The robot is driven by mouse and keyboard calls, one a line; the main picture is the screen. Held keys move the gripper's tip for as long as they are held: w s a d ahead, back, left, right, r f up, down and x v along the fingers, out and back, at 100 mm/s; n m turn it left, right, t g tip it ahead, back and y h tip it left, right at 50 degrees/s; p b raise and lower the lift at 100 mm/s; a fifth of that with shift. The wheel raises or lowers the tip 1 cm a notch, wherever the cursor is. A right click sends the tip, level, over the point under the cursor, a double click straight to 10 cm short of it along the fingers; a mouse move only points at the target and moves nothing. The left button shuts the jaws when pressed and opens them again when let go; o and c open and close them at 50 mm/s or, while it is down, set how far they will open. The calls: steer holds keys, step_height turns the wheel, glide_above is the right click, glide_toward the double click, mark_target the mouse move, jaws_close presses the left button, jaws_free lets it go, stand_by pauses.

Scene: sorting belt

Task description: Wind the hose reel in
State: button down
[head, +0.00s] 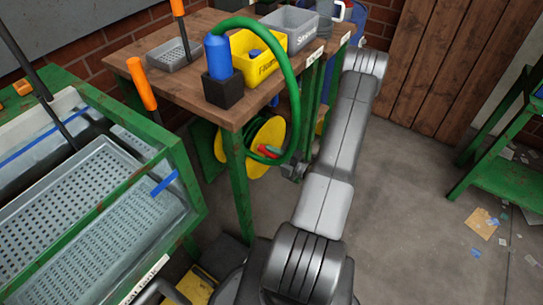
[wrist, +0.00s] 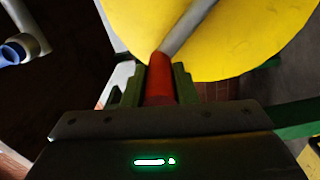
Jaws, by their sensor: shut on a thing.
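The hose reel (head: 262,133) is a yellow disc under the wooden bench, beside its green leg. In the wrist view its yellow face (wrist: 240,45) fills the upper right. A red crank handle (wrist: 159,82) sits between the fingers of my gripper (wrist: 155,84), which is shut on it. A grey crank bar (wrist: 190,24) runs from the handle up across the disc. The head view shows the red handle (head: 268,151) in front of the disc, with my gripper (head: 286,170) partly hidden there. The green hose (head: 293,95) arches from the bench top down to the reel.
The wooden bench (head: 190,85) carries a yellow bin (head: 253,68), a grey bin (head: 292,25) and a blue bottle (head: 218,57) in a black block. A green-framed station with perforated trays (head: 75,200) stands left. The floor (head: 400,200) to the right is mostly clear.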

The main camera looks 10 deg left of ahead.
steer(key=shift+w+r, duration=0.1)
stand_by(0.3)
steer(key=c, duration=1.2)
jaws_free()
steer(key=shift+o, duration=0.2)
steer(key=shift+d, duration=0.15)
steer(key=p+v, duration=0.1)
steer(key=v, duration=1.2)
steer(key=shift+d, duration=0.3)
